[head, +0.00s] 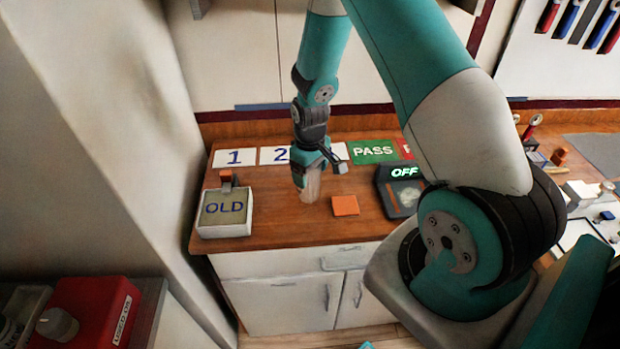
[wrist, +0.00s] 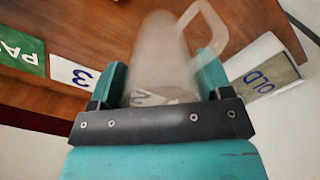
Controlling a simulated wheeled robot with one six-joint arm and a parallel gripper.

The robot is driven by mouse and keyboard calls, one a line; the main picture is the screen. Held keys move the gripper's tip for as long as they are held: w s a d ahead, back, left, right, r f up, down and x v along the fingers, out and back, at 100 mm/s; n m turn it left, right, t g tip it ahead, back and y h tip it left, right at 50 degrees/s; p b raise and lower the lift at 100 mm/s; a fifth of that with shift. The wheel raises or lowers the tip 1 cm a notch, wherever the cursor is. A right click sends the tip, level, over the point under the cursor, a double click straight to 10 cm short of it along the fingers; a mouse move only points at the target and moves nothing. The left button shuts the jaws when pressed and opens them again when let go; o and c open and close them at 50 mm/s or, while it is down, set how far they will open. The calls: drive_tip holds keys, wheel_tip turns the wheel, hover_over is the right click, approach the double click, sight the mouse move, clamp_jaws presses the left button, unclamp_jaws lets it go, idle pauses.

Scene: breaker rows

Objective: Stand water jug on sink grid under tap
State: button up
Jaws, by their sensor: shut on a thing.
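My gripper (head: 312,166) is shut on the water jug (head: 311,188), a pale, see-through vessel, above the wooden counter near its left end. In the wrist view the jug (wrist: 160,55) sits between the two teal fingers of my gripper (wrist: 160,90), with its handle toward the upper right. In the head view the jug looks roughly upright; I cannot tell whether its base touches the counter. I see no sink grid or tap in either view.
A box marked OLD (head: 225,212) stands left on the counter (head: 280,230). An orange square (head: 345,205) and a dark device reading OFF (head: 402,190) lie to the right. Cards 1 (head: 234,158), 2 (head: 274,155) and PASS (head: 373,152) line the back. My arm hides much of the right.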

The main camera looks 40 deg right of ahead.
drive_tip(key=shift+f+p, duration=0.4)
drive_tip(key=shift+f, duration=1.5)
drive_tip(key=shift+f, duration=0.2)
drive_tip(key=o, duration=0.9)
drive_tip(key=shift+o, duration=0.2)
drive_tip(key=shift+r, duration=0.15)
